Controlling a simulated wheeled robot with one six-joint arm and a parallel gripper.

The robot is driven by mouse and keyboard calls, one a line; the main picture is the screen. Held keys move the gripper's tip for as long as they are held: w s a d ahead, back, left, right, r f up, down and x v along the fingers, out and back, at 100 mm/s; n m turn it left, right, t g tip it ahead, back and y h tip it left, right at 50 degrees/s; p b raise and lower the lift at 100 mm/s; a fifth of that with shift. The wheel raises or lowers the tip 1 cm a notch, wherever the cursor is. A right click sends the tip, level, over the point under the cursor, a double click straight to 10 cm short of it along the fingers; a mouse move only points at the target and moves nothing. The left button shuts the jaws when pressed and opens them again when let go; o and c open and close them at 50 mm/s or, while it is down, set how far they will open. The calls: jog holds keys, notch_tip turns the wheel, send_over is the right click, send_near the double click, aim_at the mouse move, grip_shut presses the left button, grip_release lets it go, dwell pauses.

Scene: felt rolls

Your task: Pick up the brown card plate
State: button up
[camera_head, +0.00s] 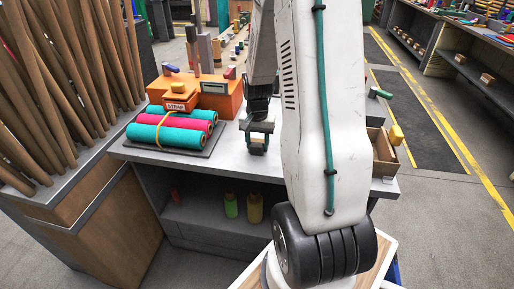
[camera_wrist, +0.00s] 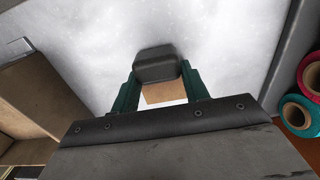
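My gripper (camera_head: 258,148) hangs low over the grey worktop, to the right of the felt rolls. In the wrist view my gripper (camera_wrist: 160,72) has two green fingers, set apart. A dark grey block with rounded corners (camera_wrist: 155,65) fills the space between the fingertips. A small flat brown piece, which looks like the brown card plate (camera_wrist: 165,93), shows between the fingers just below that block and is partly covered. I cannot tell whether the fingers press on either one. The plate cannot be made out in the head view.
Teal and pink felt rolls (camera_head: 172,131) lie on a dark mat left of my gripper. An orange box marked STRAP (camera_head: 182,98) stands behind them. An open cardboard box (camera_head: 384,158) is at the worktop's right end. The worktop (camera_head: 226,160) is bare beside my gripper.

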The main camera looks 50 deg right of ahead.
jog(key=c, duration=0.5)
notch_tip(320, 180, up, 10)
dwell(0.6)
